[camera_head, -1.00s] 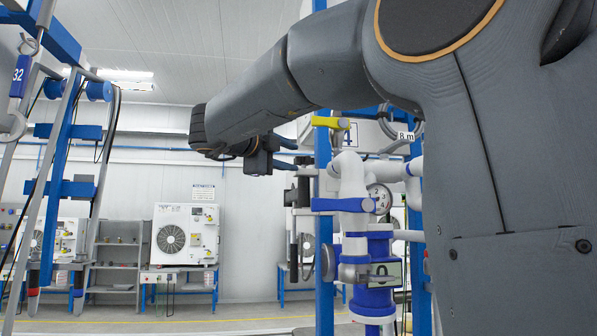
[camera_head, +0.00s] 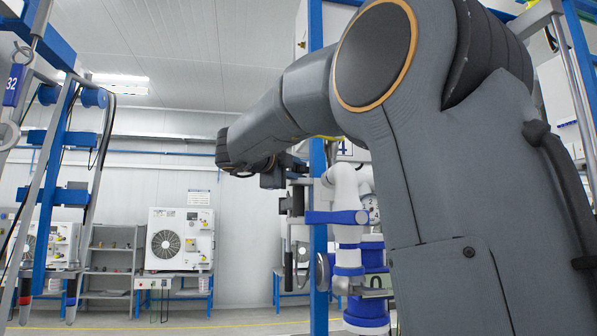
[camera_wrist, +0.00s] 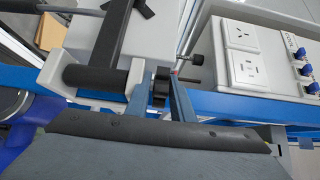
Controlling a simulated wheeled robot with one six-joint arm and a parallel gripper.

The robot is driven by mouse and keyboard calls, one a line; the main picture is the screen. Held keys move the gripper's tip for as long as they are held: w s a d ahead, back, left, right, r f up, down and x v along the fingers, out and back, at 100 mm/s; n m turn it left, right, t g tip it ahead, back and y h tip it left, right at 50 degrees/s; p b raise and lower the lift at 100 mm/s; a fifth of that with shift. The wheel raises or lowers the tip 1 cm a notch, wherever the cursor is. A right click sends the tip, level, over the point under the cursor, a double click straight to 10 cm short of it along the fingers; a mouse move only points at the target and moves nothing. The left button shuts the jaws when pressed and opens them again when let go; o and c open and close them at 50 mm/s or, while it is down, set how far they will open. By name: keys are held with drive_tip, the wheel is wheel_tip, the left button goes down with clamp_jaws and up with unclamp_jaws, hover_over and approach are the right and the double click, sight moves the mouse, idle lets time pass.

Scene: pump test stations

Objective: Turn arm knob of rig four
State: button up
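Rig four is marked by a small "4" sign (camera_head: 342,149), partly hidden by my arm. Its white and blue piping (camera_head: 347,190) stands by a blue post, with a round gauge (camera_head: 370,208) at its right. My gripper (camera_head: 306,172) is at the rig's upper left, its two blue-grey fingers spread. In the wrist view the fingers (camera_wrist: 163,88) stand either side of a small black knob-like part (camera_wrist: 160,87). I cannot tell if they touch it. A white block with a black bar (camera_wrist: 100,45) is just left of them.
A grey box with sockets and blue switches (camera_wrist: 265,60) is right of the fingers in the wrist view, above a blue beam (camera_wrist: 235,106). Another blue frame (camera_head: 50,180) stands at left. A white fan unit (camera_head: 180,240) and shelves (camera_head: 108,265) are at the back wall.

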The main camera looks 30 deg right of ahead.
clamp_jaws()
drive_tip(key=shift+t, duration=0.3)
drive_tip(key=n+t+y, duration=0.2)
drive_tip(key=n+t, duration=0.1)
drive_tip(key=shift+s+d+r+y+p, duration=0.1)
drive_tip(key=shift+r+y+p, duration=0.05)
drive_tip(key=shift+y+p, duration=0.2)
drive_tip(key=shift+n+t+y, duration=0.9)
drive_tip(key=shift+t+y, duration=0.1)
drive_tip(key=shift+y, duration=0.15)
drive_tip(key=shift+o, duration=2.1)
unclamp_jaws()
